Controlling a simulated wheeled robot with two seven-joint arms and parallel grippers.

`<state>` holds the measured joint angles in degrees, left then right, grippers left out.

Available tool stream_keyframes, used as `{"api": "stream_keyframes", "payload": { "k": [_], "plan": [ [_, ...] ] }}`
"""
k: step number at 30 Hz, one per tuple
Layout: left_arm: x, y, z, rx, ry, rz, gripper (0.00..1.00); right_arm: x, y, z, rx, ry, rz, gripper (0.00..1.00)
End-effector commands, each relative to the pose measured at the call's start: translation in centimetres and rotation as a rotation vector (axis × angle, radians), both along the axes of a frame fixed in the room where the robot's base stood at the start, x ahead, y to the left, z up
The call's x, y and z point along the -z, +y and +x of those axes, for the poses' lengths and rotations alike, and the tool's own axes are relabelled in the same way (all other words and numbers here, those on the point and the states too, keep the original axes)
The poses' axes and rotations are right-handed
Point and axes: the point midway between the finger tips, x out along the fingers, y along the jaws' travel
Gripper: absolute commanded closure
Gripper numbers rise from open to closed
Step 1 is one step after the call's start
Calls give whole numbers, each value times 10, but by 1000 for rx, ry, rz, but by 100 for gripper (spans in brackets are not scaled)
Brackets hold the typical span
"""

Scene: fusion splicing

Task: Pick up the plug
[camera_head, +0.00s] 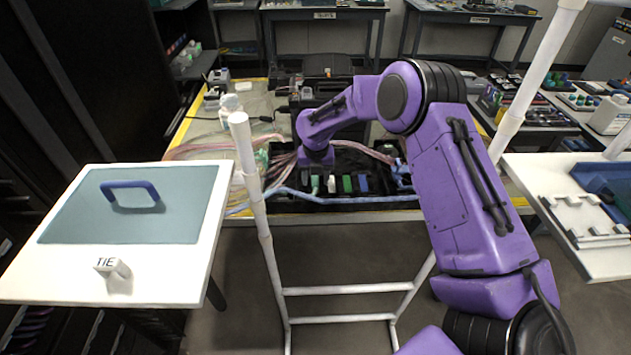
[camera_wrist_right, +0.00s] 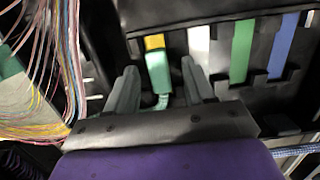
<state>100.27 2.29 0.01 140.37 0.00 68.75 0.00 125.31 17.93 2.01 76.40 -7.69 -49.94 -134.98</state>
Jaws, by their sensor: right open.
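A small teal piece with a yellow end, which looks like the plug (camera_wrist_right: 159,72), stands in the black tray (camera_wrist_right: 210,40) in the right wrist view. My right gripper (camera_wrist_right: 160,84) is open, with one grey finger on each side of the plug. I cannot tell whether either finger touches it. In the head view my right arm reaches down to the black tray (camera_head: 385,205) on the far table, and the right gripper (camera_head: 316,167) is at its left part. Its fingertips are hard to make out there. My left gripper is not in view.
White, green and blue strips (camera_wrist_right: 243,50) stand right of the plug. Colored fiber cables (camera_wrist_right: 60,60) lie close on the left. A black machine (camera_head: 322,90) stands behind the tray. A white side table (camera_head: 200,215) with a blue handle is at left.

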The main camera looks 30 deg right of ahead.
Motion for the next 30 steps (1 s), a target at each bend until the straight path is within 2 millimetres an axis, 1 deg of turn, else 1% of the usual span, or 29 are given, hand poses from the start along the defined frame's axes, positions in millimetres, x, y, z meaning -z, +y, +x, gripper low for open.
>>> {"api": "stream_keyframes", "payload": {
  "k": [1, 2, 3, 5, 6, 7, 16, 20, 23, 24, 26, 30],
  "plan": [
    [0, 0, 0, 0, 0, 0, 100, 0, 0, 0, 0, 0, 0, 47],
    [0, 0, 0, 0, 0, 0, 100, 0, 0, 0, -1, 0, 0, 50],
    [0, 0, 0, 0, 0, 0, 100, 0, 0, 0, -1, 0, 0, 63],
    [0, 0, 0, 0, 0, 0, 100, 0, 0, 0, -1, 0, 0, 83],
    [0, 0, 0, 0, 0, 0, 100, 0, 0, 0, -1, 0, 0, 96],
    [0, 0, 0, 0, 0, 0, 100, 0, 0, 0, -1, 0, 0, 100],
    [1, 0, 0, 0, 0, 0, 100, -2, 0, 0, 0, 0, 0, 100],
    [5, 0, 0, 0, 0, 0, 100, -10, 1, 1, 0, -3, 1, 100],
    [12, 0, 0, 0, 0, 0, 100, -28, 1, 2, 0, -5, 2, 100],
    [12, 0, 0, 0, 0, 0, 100, -38, -1, -3, 1, -5, 2, 100],
    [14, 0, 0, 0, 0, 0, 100, -53, -6, -16, 0, -4, 3, 100],
    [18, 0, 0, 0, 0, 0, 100, -93, -18, -47, 0, -7, 4, 100]
  ]
}}
